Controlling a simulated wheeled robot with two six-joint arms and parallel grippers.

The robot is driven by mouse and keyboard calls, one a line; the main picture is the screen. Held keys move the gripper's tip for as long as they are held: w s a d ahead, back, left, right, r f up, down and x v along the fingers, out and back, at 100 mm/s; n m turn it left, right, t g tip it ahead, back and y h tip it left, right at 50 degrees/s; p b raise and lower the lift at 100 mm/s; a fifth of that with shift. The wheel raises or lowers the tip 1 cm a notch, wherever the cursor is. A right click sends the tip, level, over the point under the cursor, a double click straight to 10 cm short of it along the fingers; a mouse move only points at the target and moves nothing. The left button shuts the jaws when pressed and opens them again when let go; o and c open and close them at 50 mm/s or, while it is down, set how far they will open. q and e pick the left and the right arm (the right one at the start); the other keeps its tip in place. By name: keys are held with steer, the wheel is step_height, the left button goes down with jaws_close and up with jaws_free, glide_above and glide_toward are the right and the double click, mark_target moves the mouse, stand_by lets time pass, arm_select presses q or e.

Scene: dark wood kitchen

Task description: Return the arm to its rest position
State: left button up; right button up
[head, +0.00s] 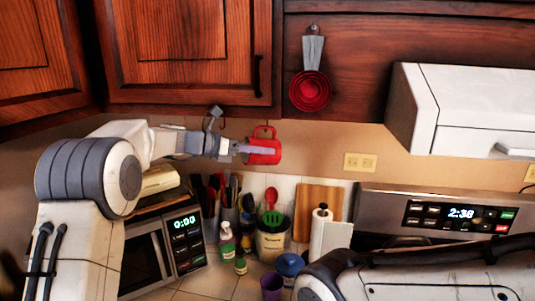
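My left arm reaches in from the left, and its gripper (252,149) is level with a red mug (265,156) just below the upper cabinet. The mug has its handle at the top and appears to hang. A pale finger of the gripper overlaps the mug in this view. I cannot tell whether it touches the mug, or whether the fingers are open or shut. My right arm lies across the lower right, and its gripper is outside the view.
Wooden upper cabinets (185,45) are close above the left arm. Red measuring cups (310,90) hang right of them. Below are a microwave (150,262), a utensil holder (270,243), bottles, a paper towel roll (328,238) and a cutting board (318,205). A white range hood (465,110) juts out at right.

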arm_select(q)
steer(key=b+v, duration=0.2)
steer(key=v, duration=0.5)
steer(key=s+a+f+m+g+y, duration=0.1)
steer(key=s+f+m+y, duration=0.25)
steer(key=f, duration=0.35)
steer(key=s+a+f+m+y, duration=0.2)
steer(key=s+f+m, duration=0.15)
steer(key=f, duration=0.25)
steer(key=s+a+f+m+g+y, duration=0.1)
steer(key=s+f+m+y, duration=0.15)
steer(key=s+f, duration=0.35)
steer(key=s+a+f+m+g+y, duration=0.1)
steer(key=s+a+f+m+y, duration=0.2)
steer(key=s+f+m, duration=0.4)
steer(key=s+a+f+m+y, duration=0.3)
steer(key=s+f+m, duration=0.2)
steer(key=s+m, duration=0.35)
steer(key=s+d+r+m+g+h+b, duration=0.1)
steer(key=s+d+m+b, duration=0.3)
steer(key=s+d, duration=0.9)
steer(key=r+m+g, duration=0.1)
steer(key=m, duration=0.2)
steer(key=shift+d+g, duration=0.2)
steer(key=shift+g, duration=0.1)
steer(key=shift+s, duration=0.1)
